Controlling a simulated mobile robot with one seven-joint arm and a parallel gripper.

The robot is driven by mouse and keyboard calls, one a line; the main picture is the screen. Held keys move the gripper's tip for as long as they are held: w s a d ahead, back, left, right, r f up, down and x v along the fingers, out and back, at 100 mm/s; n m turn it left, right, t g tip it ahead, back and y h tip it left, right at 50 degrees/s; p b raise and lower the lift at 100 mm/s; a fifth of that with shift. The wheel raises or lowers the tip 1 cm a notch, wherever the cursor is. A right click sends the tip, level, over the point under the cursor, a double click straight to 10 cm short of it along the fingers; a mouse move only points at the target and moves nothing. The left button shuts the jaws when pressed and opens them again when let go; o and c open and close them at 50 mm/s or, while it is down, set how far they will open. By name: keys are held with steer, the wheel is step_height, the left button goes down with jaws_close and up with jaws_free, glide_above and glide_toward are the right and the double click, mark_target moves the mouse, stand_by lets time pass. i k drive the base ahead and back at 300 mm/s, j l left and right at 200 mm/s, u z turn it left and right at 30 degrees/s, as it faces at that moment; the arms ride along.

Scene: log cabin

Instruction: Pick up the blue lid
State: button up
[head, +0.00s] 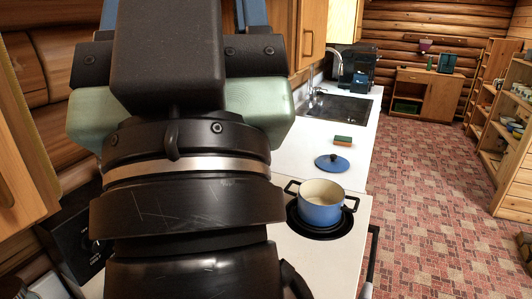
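The blue lid (332,163) lies on the white counter, just behind the blue pot. It is round, with a small dark knob on top. The blue pot (321,204) stands uncovered on a dark round burner, with a cream inside and two dark handles. My arm fills the left half of the head view, close to the camera. The fingertips of my gripper are not visible. The lid is clear of my arm in the picture, to its right.
A sponge (343,141) lies behind the lid. Beyond it is a sink (340,107) with a faucet (333,62). Wooden cabinets (311,32) hang above the counter (300,150). The tiled floor (430,190) is open to the right, with wooden shelves (500,130) at the far right.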

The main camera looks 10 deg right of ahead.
mark_target(334, 163)
steer(key=l, duration=0.5)
steer(key=i+l+u, duration=0.1)
steer(key=l, duration=0.3)
steer(key=i+l, duration=0.15)
steer(key=l, duration=0.3)
steer(key=i+l+u, duration=0.15)
steer(key=l, duration=0.25)
steer(key=i+l, duration=0.1)
steer(key=l, duration=0.35)
steer(key=i+l+u, duration=0.15)
steer(key=l, duration=0.3)
